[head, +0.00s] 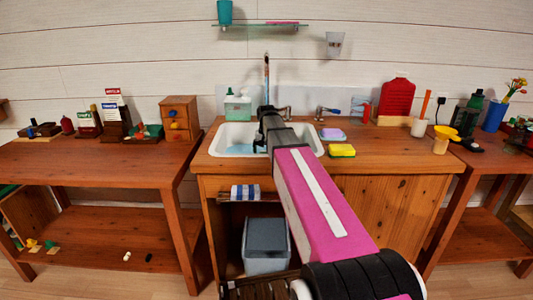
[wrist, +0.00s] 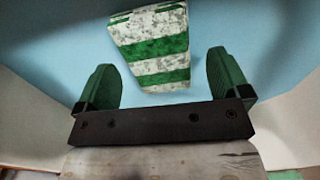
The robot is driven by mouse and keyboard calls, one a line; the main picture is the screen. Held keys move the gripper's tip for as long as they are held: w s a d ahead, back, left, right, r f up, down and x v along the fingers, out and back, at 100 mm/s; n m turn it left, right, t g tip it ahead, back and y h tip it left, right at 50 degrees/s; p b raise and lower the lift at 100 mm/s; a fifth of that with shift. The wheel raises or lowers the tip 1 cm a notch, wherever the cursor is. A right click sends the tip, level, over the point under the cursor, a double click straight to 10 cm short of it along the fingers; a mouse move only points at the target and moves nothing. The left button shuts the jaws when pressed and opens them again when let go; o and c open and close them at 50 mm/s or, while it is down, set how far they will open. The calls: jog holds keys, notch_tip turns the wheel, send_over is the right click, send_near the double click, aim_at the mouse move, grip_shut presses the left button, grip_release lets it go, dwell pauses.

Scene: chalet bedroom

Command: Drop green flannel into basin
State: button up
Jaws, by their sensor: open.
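The green flannel (wrist: 157,45), striped green and white, shows in the wrist view beyond and between my fingers, against the pale blue inside the basin. I cannot tell whether it is touching the blue surface. My gripper (wrist: 164,80) is open, with a gap between each green finger and the flannel. In the head view my gripper (head: 262,146) is over the white basin (head: 226,133), which is set in the wooden counter. The flannel is not visible in the head view; my arm hides part of the basin.
A yellow sponge (head: 342,151) and a lilac-and-blue soap item (head: 333,134) lie right of the basin. A soap bottle (head: 238,107) and the tap (head: 266,80) stand behind it. A blue-and-white striped cloth (head: 245,192) hangs below the counter front.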

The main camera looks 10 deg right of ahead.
notch_tip(320, 180, up, 8)
jog(key=shift+r, duration=0.15)
dwell(0.3)
notch_tip(320, 180, down, 9)
jog(key=shift+r, duration=0.55)
dwell(0.4)
